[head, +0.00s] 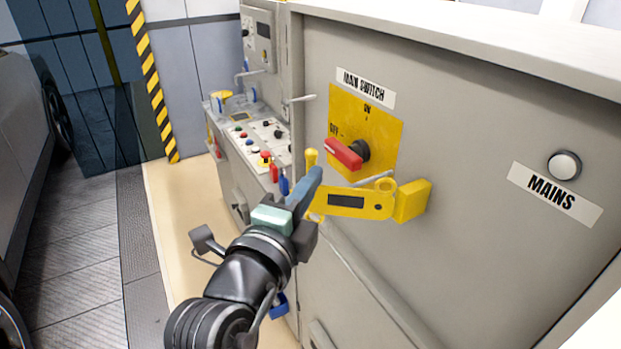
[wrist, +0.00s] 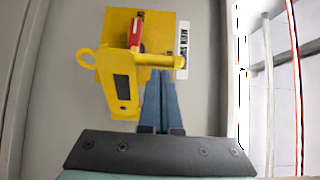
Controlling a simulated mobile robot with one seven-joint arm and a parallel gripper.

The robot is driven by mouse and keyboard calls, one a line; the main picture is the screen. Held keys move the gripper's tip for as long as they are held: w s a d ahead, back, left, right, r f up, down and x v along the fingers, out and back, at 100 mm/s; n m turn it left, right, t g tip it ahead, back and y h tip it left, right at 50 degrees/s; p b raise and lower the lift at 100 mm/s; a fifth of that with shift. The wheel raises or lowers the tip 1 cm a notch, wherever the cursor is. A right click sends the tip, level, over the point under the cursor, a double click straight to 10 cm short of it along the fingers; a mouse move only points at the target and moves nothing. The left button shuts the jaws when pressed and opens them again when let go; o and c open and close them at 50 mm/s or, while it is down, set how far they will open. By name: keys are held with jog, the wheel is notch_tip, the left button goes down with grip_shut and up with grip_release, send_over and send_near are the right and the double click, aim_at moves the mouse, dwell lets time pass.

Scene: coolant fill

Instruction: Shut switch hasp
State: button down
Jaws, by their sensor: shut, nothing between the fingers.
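The yellow switch hasp (head: 345,202) has a dark label and joins a yellow block (head: 411,200) on the cabinet face, below and in front of the switch. It stands out from the face rather than lying flat over the red handle (head: 344,153). In the wrist view the hasp (wrist: 122,88) shows its ring at the left, and the red handle (wrist: 136,33) is behind it. My gripper (head: 316,174) is shut and empty beside the hasp's outer end. In the wrist view my gripper (wrist: 161,74) has its tips just below the hasp's yellow bar; I cannot tell whether they touch.
The yellow switch plate (head: 378,125) is on the grey cabinet (head: 460,130). A round white MAINS lamp (head: 564,165) is at the right. A control panel (head: 262,140) with several knobs lies behind my gripper. A car (head: 22,130) is at the far left, with floor between.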

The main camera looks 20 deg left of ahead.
jog(key=shift+w+a+f+b, duration=0.1)
jog(key=shift+a+b, duration=0.05)
jog(key=shift+b, duration=0.4)
jog(key=w+m+h+b, duration=0.1)
jog(key=h+b, duration=0.1)
jog(key=b, duration=0.1)
jog(key=w+a+m+h+b, duration=0.1)
jog(key=h+b, duration=0.1)
jog(key=b, duration=0.2)
jog(key=w+m+g+h+b, duration=0.1)
jog(key=w+m+h+b, duration=0.1)
jog(key=b, duration=0.2)
jog(key=shift+a+f, duration=0.25)
jog(key=shift+a, duration=0.05)
jog(key=w+m+g+h+b, duration=0.1)
jog(key=w+h+b, duration=0.1)
jog(key=w+b, duration=0.5)
jog(key=shift+w+d+r+m+h+b, duration=0.15)
jog(key=shift+d+r+m+h+b, duration=0.2)
jog(key=shift+d+m+h, duration=0.1)
jog(key=shift+d, duration=0.1)
